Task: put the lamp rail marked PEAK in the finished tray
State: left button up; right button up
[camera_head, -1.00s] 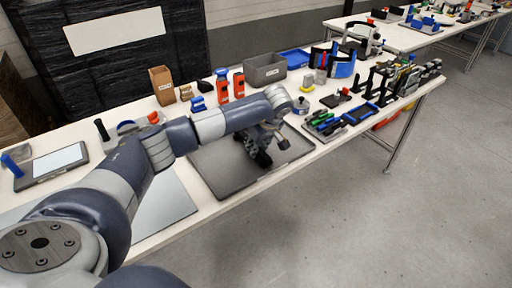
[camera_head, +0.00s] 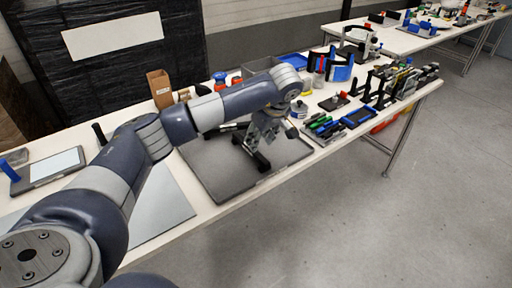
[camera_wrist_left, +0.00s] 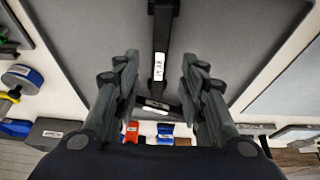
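A black rail (camera_wrist_left: 161,45) with a white label lies on a flat grey tray-like surface (camera_wrist_left: 235,35); the small rotated lettering looks like PEAK. A black crosspiece (camera_wrist_left: 150,103) shows at its near end. In the head view the black rail (camera_head: 251,152) shows on the grey surface (camera_head: 215,165), partly hidden by my left gripper (camera_head: 266,138). In the wrist view the fingers of my left gripper (camera_wrist_left: 161,62) are apart on either side of the rail, with gaps visible. My right gripper is out of view. I cannot tell which container is marked finished.
Behind the arm stand a brown box (camera_head: 160,88), red and blue items and a blue tray (camera_head: 294,60). To the right are a blue frame (camera_head: 360,115), black stands and tools. A pale panel (camera_head: 160,212) lies left of the grey surface.

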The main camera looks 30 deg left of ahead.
pick_arm(q)
jog(key=shift+v, duration=2.2)
jog(key=shift+f, duration=0.1)
